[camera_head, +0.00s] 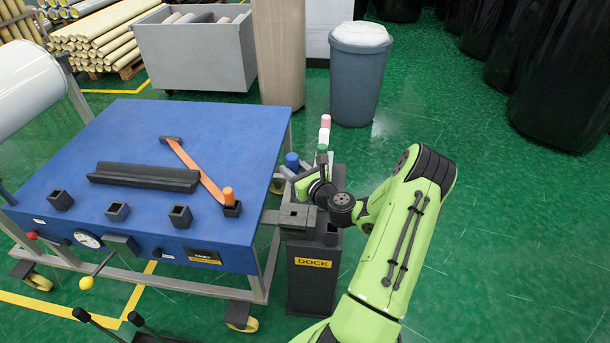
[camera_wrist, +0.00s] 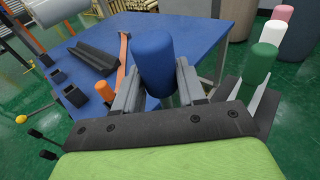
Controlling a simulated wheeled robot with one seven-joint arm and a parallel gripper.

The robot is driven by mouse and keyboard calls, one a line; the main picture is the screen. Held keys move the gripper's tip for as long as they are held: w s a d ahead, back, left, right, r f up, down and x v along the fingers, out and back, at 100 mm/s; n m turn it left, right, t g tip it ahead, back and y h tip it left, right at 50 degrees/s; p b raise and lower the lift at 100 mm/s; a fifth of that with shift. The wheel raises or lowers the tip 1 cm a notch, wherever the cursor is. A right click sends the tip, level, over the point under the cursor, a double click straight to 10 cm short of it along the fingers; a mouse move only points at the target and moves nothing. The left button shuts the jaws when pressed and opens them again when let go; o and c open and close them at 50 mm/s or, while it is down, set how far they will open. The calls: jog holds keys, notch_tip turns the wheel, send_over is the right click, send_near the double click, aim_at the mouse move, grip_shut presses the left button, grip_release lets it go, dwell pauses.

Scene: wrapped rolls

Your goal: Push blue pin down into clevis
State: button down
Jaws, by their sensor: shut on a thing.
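The blue pin (camera_head: 292,160) stands upright between the fingers of my gripper (camera_head: 296,174), just right of the blue table's edge. In the wrist view the pin's rounded blue top (camera_wrist: 153,62) rises between the two grey fingers of my gripper (camera_wrist: 157,90), which are shut on it. The grey clevis (camera_head: 292,216) is on the dark dock post (camera_head: 312,277), beside the table cart's front right corner. The pin's lower end is hidden, so I cannot tell how it sits relative to the clevis hole.
Green (camera_wrist: 261,63), white (camera_wrist: 273,33) and pink (camera_wrist: 282,12) pins stand in a row right of my gripper. The blue table (camera_head: 110,137) holds a dark channel (camera_head: 143,177), an orange-handled lever (camera_head: 195,170) and several square sockets.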

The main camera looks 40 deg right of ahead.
jog(key=shift+w+a, duration=0.15)
jog(key=shift+w, duration=0.05)
jog(key=shift+s+r, duration=0.1)
jog(key=shift+f+b, duration=1.9)
jog(key=shift+f, duration=1.05)
notch_tip(320, 180, down, 9)
jog(key=b, duration=0.5)
dwell(2.6)
jog(key=c, duration=0.6)
grip_release()
jog(key=shift+o, duration=0.2)
jog(key=shift+s, duration=0.1)
jog(key=p+v, duration=0.2)
jog(key=v, duration=1.3)
jog(key=shift+s+p, duration=0.3)
